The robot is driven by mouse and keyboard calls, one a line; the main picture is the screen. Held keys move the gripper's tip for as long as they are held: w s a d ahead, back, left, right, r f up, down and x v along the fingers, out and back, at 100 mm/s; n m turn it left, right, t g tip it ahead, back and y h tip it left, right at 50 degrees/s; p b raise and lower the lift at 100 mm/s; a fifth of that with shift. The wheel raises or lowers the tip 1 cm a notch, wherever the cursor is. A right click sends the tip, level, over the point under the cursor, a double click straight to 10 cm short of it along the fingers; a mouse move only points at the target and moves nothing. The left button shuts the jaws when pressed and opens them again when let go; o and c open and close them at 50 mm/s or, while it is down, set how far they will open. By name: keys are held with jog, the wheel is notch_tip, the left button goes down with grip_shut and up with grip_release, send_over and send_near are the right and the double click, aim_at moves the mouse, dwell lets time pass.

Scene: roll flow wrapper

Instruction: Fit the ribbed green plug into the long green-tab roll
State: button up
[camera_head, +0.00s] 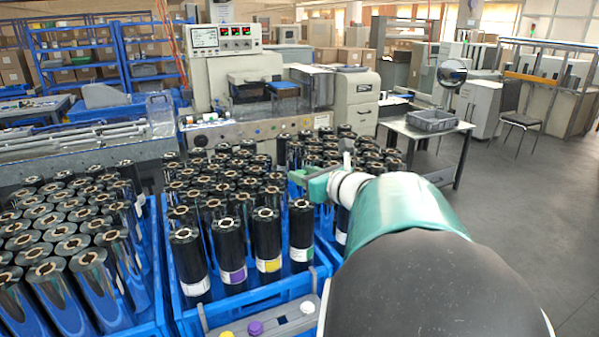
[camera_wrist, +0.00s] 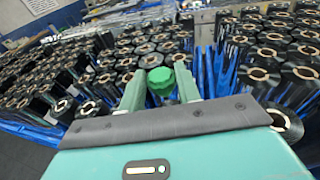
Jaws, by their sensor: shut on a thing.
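My gripper (camera_head: 303,177) is above the rolls at the front right of the middle blue crate. In the wrist view its two green fingers (camera_wrist: 160,88) are shut on the ribbed green plug (camera_wrist: 161,76), whose round ribbed head shows between the tips. I cannot make out the plug in the head view. A tall black roll with a white and green tab (camera_head: 301,232) stands upright in the crate's front row, just below my gripper. Its top end is open. The plug is apart from this roll. I cannot tell which roll in the wrist view is this one.
Beside it stand rolls with a yellow tab (camera_head: 267,240), a purple tab (camera_head: 231,250) and a white tab (camera_head: 188,262). A grey holder (camera_head: 283,320) in front carries yellow, purple and white plugs. Another roll-filled crate is at left. Open floor lies at right.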

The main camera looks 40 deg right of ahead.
aim_at(306, 206)
jog(key=shift+s, duration=0.25)
jog(key=shift+w+f, duration=0.2)
jog(key=shift+f, duration=0.4)
jog(key=shift+s+d+f, duration=0.1)
jog(key=shift+s+f, duration=0.1)
jog(key=shift+f, duration=0.15)
jog(key=shift+s+f, duration=0.1)
jog(key=shift+f, duration=1.85)
jog(key=shift+r, duration=1)
jog(key=shift+r, duration=0.6)
